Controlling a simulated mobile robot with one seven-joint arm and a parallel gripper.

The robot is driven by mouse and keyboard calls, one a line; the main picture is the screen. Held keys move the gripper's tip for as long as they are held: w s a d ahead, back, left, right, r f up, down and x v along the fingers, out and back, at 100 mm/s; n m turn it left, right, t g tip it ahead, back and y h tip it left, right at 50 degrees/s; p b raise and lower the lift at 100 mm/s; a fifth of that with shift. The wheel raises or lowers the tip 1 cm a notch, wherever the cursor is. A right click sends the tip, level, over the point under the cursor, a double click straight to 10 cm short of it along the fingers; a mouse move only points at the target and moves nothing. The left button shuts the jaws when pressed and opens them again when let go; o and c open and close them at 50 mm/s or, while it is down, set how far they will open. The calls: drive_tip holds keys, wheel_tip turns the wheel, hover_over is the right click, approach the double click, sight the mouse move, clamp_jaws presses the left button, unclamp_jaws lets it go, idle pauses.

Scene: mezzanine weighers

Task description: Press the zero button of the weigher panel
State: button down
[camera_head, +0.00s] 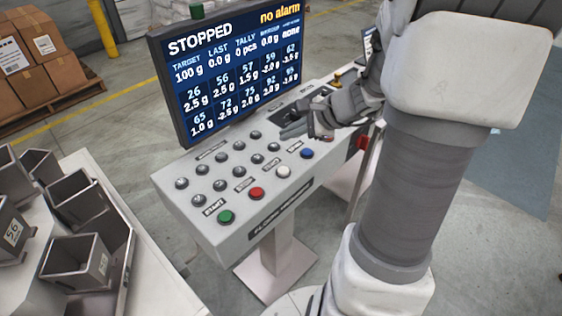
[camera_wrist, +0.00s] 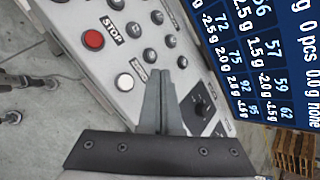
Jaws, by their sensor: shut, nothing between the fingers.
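The weigher panel (camera_head: 240,228) is a grey console with a front row of coloured buttons. From left to right these are a green button (camera_head: 226,216), a red button (camera_head: 256,193), a white button (camera_head: 283,171) and a blue button (camera_head: 307,153). The red one is labelled STOP in the wrist view (camera_wrist: 93,39); the white button (camera_wrist: 125,82) has a small label I cannot read clearly. My gripper (camera_head: 288,130) is shut and empty, over the panel's right part, behind the blue button. In the wrist view its fingertips (camera_wrist: 160,76) appear right of the white button.
A screen (camera_head: 230,75) reading STOPPED and "no alarm" stands along the panel's back edge. Several small dark knobs (camera_head: 239,145) cover the panel's middle. Grey hoppers (camera_head: 75,262) stand at the left. Brown boxes (camera_head: 40,45) sit at the back left.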

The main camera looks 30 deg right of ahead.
sight(288, 171)
drive_tip(key=shift+f, duration=0.1)
wheel_tip(288, 171, down, 9)
drive_tip(key=b, duration=0.7)
drive_tip(key=shift+r, duration=0.2)
idle(1.8)
drive_tip(key=shift+f+b, duration=0.4)
drive_tip(key=shift+b, duration=0.25)
drive_tip(key=shift+f+b, duration=0.45)
drive_tip(key=shift+b, duration=0.05)
idle(0.3)
drive_tip(key=shift+r, duration=0.15)
drive_tip(key=shift+r+p, duration=0.65)
drive_tip(key=shift+r, duration=0.1)
